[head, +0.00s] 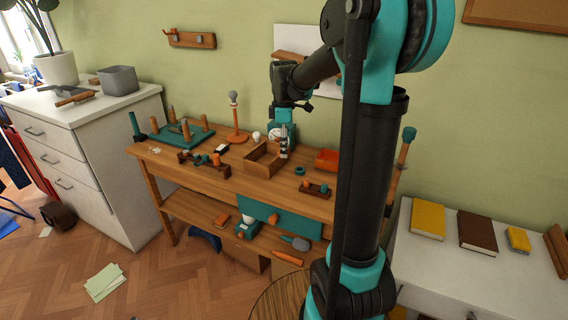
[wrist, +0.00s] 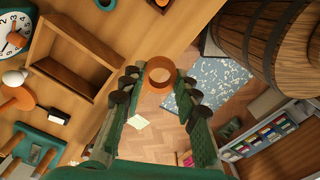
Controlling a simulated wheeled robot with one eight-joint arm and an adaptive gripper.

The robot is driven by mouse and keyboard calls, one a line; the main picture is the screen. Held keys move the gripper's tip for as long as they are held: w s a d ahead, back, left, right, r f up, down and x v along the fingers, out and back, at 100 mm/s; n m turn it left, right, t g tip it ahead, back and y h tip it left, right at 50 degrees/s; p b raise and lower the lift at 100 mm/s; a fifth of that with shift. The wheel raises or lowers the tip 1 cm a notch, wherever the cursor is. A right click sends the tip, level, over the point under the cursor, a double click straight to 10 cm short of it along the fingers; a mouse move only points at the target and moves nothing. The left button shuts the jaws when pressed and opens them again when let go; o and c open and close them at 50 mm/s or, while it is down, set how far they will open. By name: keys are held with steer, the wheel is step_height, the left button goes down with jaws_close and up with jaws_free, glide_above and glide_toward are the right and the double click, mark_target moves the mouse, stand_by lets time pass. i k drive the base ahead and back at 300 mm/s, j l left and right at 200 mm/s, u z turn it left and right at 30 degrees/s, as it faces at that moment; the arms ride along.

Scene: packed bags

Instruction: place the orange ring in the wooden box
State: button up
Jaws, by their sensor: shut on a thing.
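The orange ring (wrist: 160,62) is held between the fingertips of my gripper (wrist: 159,84) in the wrist view. My gripper is shut on it. The open wooden box (wrist: 58,88) lies to the left of the ring in the wrist view, and its visible compartment looks empty. In the head view the wooden box (head: 262,172) stands on the workbench, and my gripper (head: 283,152) shows at its back right side, above the bench. The ring cannot be made out in the head view.
The workbench (head: 220,178) also holds a teal peg board (head: 182,134), an orange stand (head: 236,136), an orange container (head: 327,160) and a small peg block (head: 314,190). A teal-rimmed clock (wrist: 14,38) lies near the box. A barrel (wrist: 265,40) stands beyond the bench edge.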

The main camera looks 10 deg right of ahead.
mark_target(267, 157)
steer(key=i+j+z, duration=0.3)
steer(key=i+j, duration=0.2)
steer(key=j, duration=0.25)
steer(key=i+j+z, duration=0.15)
steer(key=j, duration=0.25)
steer(key=i, duration=0.1)
